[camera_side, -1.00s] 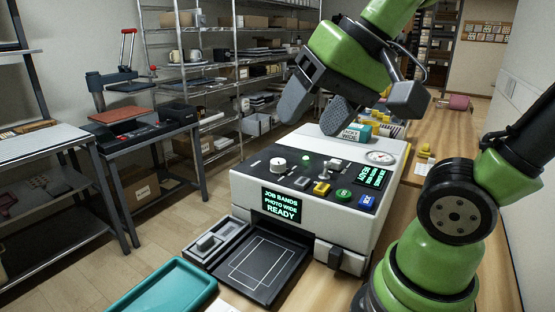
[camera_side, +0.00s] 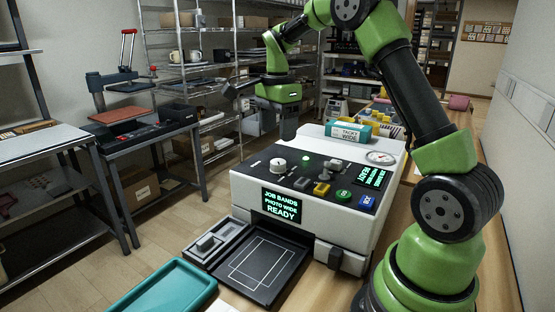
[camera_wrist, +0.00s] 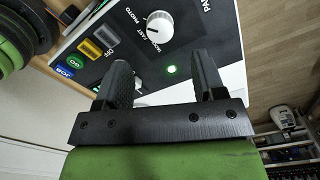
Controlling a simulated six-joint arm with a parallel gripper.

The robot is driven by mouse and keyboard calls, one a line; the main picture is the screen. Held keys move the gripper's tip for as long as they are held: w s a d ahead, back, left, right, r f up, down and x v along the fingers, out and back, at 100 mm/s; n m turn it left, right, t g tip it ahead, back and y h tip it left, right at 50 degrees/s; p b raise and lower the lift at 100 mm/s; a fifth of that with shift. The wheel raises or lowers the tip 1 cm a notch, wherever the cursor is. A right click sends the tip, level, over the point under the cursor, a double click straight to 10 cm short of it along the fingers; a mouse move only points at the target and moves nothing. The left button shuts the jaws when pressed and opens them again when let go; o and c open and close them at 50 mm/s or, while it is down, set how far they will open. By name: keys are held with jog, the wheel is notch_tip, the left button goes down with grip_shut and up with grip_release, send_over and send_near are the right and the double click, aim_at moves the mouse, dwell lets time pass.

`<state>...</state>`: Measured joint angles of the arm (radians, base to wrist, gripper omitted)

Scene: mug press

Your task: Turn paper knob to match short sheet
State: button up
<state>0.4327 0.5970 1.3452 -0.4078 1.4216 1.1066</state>
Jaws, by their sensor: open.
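The white round knob (camera_side: 278,165) is on the dark top panel of the press (camera_side: 330,220). In the wrist view the knob (camera_wrist: 159,26) lies beyond my fingertips, with small lettering around it that includes "PHOTO" and "FAST". A cut-off label starting "PA" is beside it. My gripper (camera_side: 288,135) is above the press's back left part; in the wrist view my gripper (camera_wrist: 162,72) is open and empty, its two fingers apart. The front display (camera_side: 281,206) reads "JOB BANDS PHOTO WIDE READY". I cannot make out a short sheet.
A yellow switch (camera_side: 321,189), a green button (camera_side: 343,195) and a blue button (camera_side: 366,201) are on the panel. A teal box (camera_side: 348,132) and a gauge (camera_side: 380,157) stand behind. A dark tray (camera_side: 262,268) sticks out in front; a teal tray (camera_side: 160,290) lies nearby.

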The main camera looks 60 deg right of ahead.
aim_at(277, 162)
notch_tip(277, 162, down, 8)
jog(key=shift+r, duration=0.1)
jog(key=c, duration=0.9)
